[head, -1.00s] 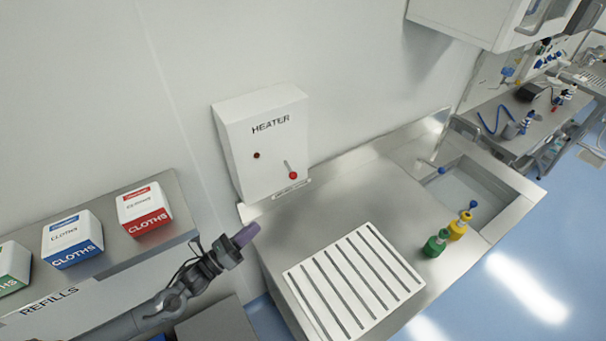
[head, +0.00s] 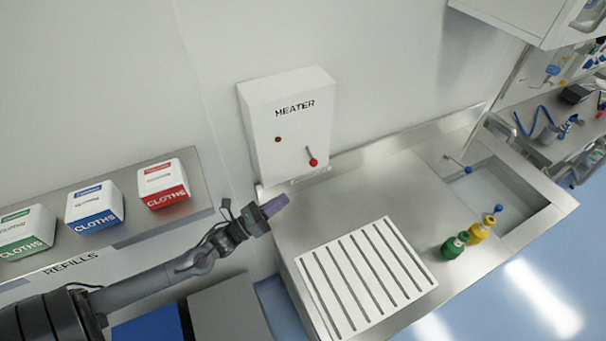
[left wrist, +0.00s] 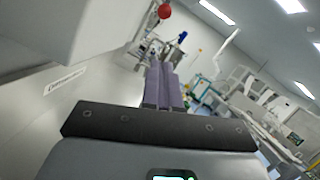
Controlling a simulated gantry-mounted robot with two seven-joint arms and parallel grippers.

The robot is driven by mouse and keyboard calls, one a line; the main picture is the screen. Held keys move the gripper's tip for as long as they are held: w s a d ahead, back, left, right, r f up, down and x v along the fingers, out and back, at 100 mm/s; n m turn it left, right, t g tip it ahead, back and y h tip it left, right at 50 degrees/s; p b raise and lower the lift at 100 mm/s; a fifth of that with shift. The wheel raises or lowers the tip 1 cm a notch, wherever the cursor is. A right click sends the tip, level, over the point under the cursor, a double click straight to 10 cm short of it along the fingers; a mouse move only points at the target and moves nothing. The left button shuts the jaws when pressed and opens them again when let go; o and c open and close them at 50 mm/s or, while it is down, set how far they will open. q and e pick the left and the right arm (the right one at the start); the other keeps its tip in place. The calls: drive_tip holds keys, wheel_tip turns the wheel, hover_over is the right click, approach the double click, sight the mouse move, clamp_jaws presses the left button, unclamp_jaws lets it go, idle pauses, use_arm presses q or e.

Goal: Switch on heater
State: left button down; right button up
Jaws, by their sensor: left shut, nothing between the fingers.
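The heater (head: 290,125) is a white box on the wall, with a dark red round indicator on its left and a lever with a red knob (head: 313,162) at its lower right. The lever hangs downward. My left gripper (head: 276,206) is shut and empty, below and to the left of the knob and apart from it. In the left wrist view, the purple fingers (left wrist: 165,82) are together, the heater's underside (left wrist: 75,40) fills the upper left, and the red knob (left wrist: 164,12) shows at the top, beyond the fingertips. My right gripper is not in view.
A steel counter (head: 350,205) with a white slatted board (head: 365,275) lies below the heater. Green (head: 454,246) and yellow (head: 479,231) bottles stand by the sink at right. Cloth boxes (head: 95,207) sit on a shelf at left. Space before the knob is clear.

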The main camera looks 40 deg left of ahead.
sight(310, 156)
use_arm(q)
drive_tip(key=w+d+r+p, duration=0.1)
drive_tip(key=w+r+p, duration=0.2)
drive_tip(key=w+r, duration=0.2)
drive_tip(key=shift+w, duration=1.75)
drive_tip(key=shift+d+r, duration=0.15)
drive_tip(key=shift+d, duration=0.05)
